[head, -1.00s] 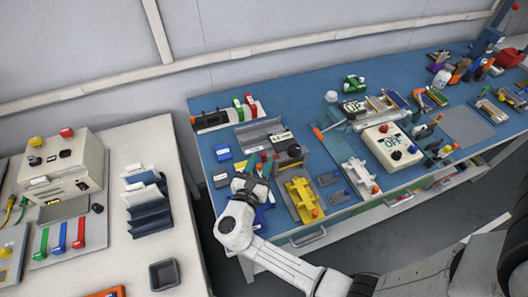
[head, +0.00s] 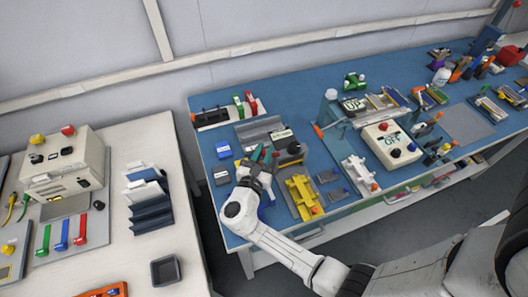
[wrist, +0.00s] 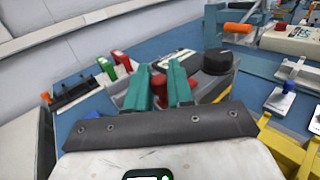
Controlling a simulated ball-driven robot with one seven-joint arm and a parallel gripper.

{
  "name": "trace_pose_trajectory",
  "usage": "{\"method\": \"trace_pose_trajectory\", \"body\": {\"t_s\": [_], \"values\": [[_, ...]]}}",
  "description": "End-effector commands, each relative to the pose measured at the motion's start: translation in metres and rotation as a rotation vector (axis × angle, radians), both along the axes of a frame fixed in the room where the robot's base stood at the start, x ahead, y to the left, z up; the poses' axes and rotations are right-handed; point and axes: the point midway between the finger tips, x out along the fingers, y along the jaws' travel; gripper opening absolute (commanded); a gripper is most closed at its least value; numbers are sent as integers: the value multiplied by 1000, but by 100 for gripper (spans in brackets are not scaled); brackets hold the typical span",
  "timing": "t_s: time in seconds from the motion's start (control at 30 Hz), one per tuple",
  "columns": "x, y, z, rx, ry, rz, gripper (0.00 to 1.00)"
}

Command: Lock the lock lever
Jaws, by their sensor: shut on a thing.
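My gripper (wrist: 161,72) has teal fingers, shut around a red handle (wrist: 158,88), which looks like the lock lever. Some red also shows just right of the right finger. The fingers hide most of the handle and its base. In the head view my gripper (head: 262,154) is over the left part of the blue bench, in front of a grey device with a small display (head: 282,136) and a black round knob (head: 294,148). The knob also shows in the wrist view (wrist: 217,61), right of the fingers. Whether the lever is locked cannot be told.
A yellow fixture (head: 302,192) stands close on the right of my gripper. A rack with green and red handles (head: 245,106) stands behind. A white control box marked OFF (head: 392,143) is farther right.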

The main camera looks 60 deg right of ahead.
Motion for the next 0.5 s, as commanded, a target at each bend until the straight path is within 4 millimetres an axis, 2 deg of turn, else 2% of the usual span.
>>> {"method": "trace_pose_trajectory", "body": {"t_s": [0.5], "values": [[-4, 2, 0, 0, 1, 73, 0]]}}
